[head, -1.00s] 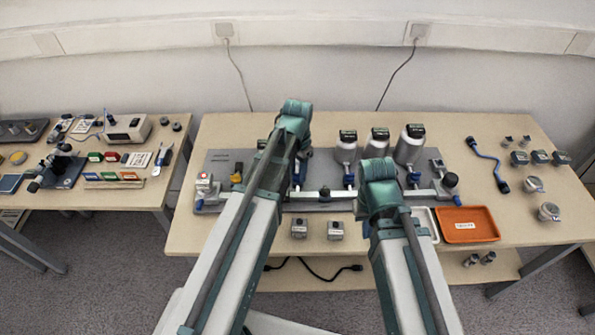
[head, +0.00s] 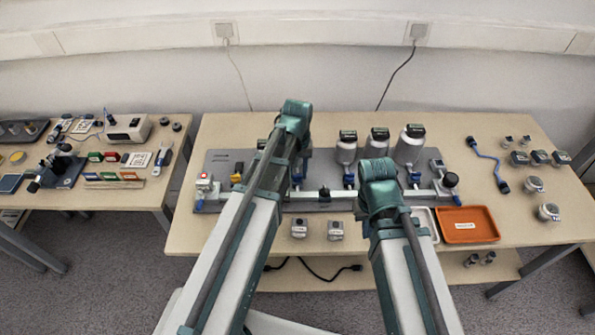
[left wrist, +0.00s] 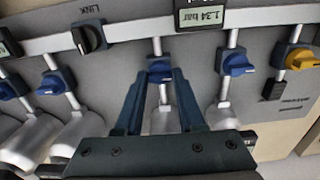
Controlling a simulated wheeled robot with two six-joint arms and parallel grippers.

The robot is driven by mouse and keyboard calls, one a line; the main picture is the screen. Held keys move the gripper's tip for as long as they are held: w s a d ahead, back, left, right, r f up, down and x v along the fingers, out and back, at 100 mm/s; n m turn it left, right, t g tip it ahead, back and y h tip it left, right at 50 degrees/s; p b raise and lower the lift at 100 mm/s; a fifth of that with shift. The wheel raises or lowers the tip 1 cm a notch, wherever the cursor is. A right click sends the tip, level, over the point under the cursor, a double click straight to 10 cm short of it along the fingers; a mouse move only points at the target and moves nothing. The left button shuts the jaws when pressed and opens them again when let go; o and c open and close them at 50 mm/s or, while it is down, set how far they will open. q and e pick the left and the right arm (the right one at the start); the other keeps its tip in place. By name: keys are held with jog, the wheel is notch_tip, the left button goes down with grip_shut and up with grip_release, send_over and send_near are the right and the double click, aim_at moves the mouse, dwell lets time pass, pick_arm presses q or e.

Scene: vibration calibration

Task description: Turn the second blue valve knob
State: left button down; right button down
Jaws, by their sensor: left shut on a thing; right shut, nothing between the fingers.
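A row of blue valve knobs hangs off a pale pipe in the left wrist view. My left gripper (left wrist: 158,86) is shut on one blue valve knob (left wrist: 158,66), with a finger on either side of it. This knob stands second from the yellow-knob end of the row. A blue knob (left wrist: 236,64) to its right and another blue knob (left wrist: 54,82) to its left are free. In the head view my left arm hides most of the held knob and the fingertips. My right arm (head: 382,195) is in the head view, but its gripper fingers do not show.
A yellow knob (left wrist: 300,58), a black knob (left wrist: 90,38) and a gauge reading 1.34 bar (left wrist: 202,15) are close by in the left wrist view. White bottles (head: 408,148) stand behind the pipe. An orange tray (head: 468,238) lies at the table's front right.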

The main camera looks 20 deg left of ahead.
aim_at(298, 174)
pick_arm(q)
jog(key=shift+n, duration=0.3)
jog(key=c, duration=0.5)
grip_release()
notch_tip(298, 174, up, 14)
jog(key=p, duration=1.3)
jog(key=shift+f+p, duration=0.1)
jog(key=shift+p, duration=0.3)
pick_arm(e)
notch_tip(298, 174, up, 14)
jog(key=shift+f, duration=0.1)
